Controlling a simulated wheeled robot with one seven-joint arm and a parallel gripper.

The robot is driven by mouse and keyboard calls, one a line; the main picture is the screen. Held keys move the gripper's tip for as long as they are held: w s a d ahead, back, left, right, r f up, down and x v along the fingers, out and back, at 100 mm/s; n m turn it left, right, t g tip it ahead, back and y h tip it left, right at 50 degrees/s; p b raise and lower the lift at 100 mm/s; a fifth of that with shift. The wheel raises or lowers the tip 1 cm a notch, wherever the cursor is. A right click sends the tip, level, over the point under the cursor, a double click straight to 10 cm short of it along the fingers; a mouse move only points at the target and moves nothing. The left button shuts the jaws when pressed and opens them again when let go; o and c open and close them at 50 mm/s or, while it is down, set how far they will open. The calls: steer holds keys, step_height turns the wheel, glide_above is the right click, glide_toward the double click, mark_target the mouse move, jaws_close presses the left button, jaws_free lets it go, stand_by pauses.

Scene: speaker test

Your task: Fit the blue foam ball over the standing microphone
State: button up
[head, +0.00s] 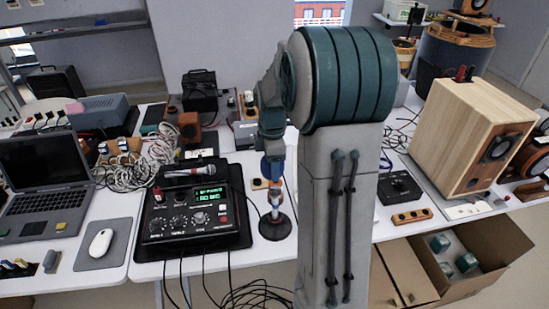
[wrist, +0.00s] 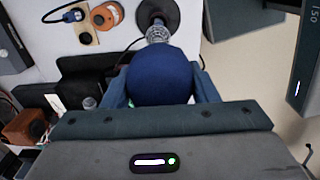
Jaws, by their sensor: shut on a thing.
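The blue foam ball (wrist: 160,76) is held between the two fingers of my gripper (wrist: 160,88) in the wrist view. In the head view my gripper (head: 271,166) points down above the standing microphone (head: 274,200), and the ball is mostly hidden by the fingers. The microphone is upright on a round black base (head: 275,227). In the wrist view its silver mesh head (wrist: 157,32) shows just beyond the ball, partly covered by it. I cannot tell whether the ball touches the mesh.
A black mixer (head: 190,222) with another microphone (head: 190,172) lying on it stands left of the standing microphone. A laptop (head: 45,175) and mouse (head: 101,242) are further left. A wooden speaker (head: 460,140) stands right. Cables hang over the front table edge.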

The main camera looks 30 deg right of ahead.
mark_target(275, 187)
steer(key=shift+s+d+f+b, duration=0.1)
steer(key=shift+d+f+b, duration=0.25)
steer(key=shift+f, duration=0.15)
steer(key=shift+d+f+b, duration=0.2)
steer(key=shift+f+b, duration=0.15)
steer(key=shift+f, duration=0.1)
steer(key=shift+f+b, duration=2.7)
steer(key=shift+f, duration=1.05)
steer(key=shift+f, duration=0.55)
steer(key=o, duration=1)
steer(key=shift+o, duration=0.2)
